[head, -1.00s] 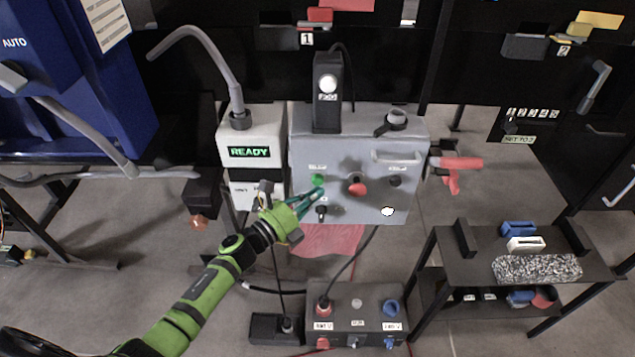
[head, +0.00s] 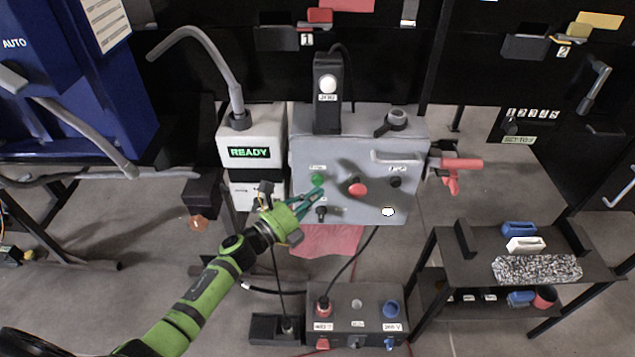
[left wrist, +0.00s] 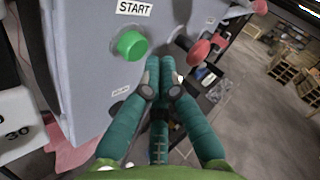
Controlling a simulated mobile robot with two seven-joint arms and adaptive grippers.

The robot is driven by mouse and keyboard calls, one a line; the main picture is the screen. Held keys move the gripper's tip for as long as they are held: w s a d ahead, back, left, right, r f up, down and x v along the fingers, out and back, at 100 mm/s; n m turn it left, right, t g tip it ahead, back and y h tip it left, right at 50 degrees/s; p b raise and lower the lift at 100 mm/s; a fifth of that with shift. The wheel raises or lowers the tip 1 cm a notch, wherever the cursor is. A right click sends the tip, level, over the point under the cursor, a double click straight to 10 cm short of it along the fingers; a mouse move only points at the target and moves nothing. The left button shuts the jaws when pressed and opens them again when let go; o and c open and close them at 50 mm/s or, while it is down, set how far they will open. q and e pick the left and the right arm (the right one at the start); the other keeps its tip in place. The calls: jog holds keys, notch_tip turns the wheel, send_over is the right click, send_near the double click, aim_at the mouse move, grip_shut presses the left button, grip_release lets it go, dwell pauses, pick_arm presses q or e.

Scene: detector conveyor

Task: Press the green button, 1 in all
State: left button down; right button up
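The green button (head: 317,178) is at the left of the grey control box's front (head: 340,208), under a small label. In the left wrist view the round green button (left wrist: 131,45) sits below a START label. My left gripper (head: 320,190) is just below and right of the button in the head view. In the left wrist view its teal fingertips (left wrist: 160,72) are together with nothing between them, and a gap shows between them and the button. My right gripper is not in view.
A red button (head: 358,189) and a black knob (head: 395,182) share the panel. A white unit (head: 252,135) reading READY stands to the left. A lower box with several controls (head: 357,300) and a shelf of parts (head: 470,238) are in front.

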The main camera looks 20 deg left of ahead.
pick_arm(q)
jog(key=shift+w, duration=0.15)
jog(key=shift+w+a+b, duration=0.15)
jog(key=shift+w+b, duration=0.15)
jog(key=shift+w+a+b, duration=0.15)
jog(key=shift+w+b, duration=0.25)
jog(key=shift+w, duration=0.05)
dwell(0.7)
dwell(0.3)
jog(key=shift+s+d+p, duration=0.25)
jog(key=shift+s+p, duration=0.1)
jog(key=shift+s, duration=0.5)
jog(key=s, duration=0.2)
jog(key=s+d+p, duration=0.1)
jog(key=s, duration=0.2)
jog(key=shift+d, duration=0.2)
